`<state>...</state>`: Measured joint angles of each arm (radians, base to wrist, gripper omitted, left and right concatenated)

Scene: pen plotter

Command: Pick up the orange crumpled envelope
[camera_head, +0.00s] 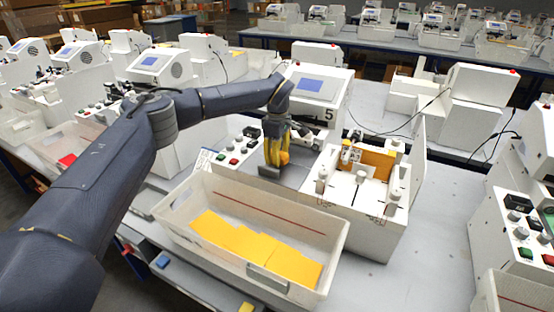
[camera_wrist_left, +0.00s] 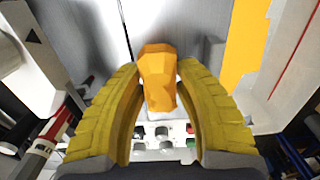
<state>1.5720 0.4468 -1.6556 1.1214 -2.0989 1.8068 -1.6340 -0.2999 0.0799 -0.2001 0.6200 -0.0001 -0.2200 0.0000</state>
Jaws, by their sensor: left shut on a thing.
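My left gripper (camera_head: 272,155) has yellow fingers and hangs above the table, behind the white bin and left of the small white machine. It is shut on the orange crumpled envelope (camera_wrist_left: 158,78), a small faceted lump between the fingertips in the left wrist view. A bit of the envelope (camera_head: 284,158) also shows beside the fingers in the head view. The fingers hide the rest of it there. My right gripper is not in view.
The white bin (camera_head: 190,253) in front holds several flat yellow-orange envelopes (camera_head: 250,246). A white machine with an orange sheet (camera_head: 378,163) stands to the right. A panel of buttons (camera_head: 236,150) and a console with a blue screen (camera_head: 312,86) stand behind.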

